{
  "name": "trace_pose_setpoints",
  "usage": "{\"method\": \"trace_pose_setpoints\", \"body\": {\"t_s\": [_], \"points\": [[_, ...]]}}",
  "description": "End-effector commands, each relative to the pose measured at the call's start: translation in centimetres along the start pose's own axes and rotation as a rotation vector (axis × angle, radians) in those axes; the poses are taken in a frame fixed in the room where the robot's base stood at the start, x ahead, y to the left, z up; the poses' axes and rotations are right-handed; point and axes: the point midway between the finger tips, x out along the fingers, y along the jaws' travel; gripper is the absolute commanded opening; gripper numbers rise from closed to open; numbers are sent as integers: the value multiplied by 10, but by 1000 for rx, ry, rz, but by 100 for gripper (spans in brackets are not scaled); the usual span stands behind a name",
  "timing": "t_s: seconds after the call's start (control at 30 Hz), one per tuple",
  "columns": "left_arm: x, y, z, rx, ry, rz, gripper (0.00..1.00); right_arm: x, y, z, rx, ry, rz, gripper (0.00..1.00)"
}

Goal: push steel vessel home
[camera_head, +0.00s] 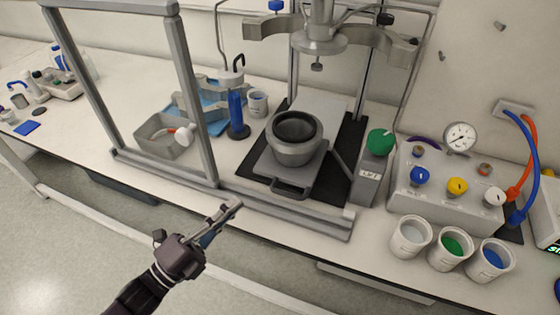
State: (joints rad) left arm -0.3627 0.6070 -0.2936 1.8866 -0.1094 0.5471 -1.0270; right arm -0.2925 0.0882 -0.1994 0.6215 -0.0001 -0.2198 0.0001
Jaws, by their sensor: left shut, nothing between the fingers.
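The steel vessel (294,139) is a round grey pot with a dark open mouth. It stands upright on a grey sliding plate (262,168) with a handle (290,189) at its front. The plate lies on a black base, and the vessel stands forward of the steel head (320,38) hanging above and behind it. My left gripper (232,210) is shut and empty, in front of the bench edge, to the left of and nearer than the handle. It touches neither the plate nor the vessel. My right gripper is not in view.
A grey frame (195,90) stands left of the vessel, its lower rail (285,213) running along the bench front. A lift post with a green knob (380,142) stands close on the right. A valve panel (445,188) and three cups (450,247) are farther right.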

Motion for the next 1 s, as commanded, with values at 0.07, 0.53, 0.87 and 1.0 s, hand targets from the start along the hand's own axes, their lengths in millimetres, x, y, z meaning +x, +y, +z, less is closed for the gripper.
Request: {"method": "trace_pose_setpoints", "body": {"t_s": [0.07, 0.53, 0.87, 1.0], "points": [[6, -2, 0, 3, 2, -3, 0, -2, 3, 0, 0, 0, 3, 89], [98, -5, 0, 3, 1, -4, 0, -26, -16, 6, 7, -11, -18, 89], [136, -2, 0, 1, 0, -1, 0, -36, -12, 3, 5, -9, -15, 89], [139, -1, 0, 1, 0, 0, 0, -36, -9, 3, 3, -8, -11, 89]]}}
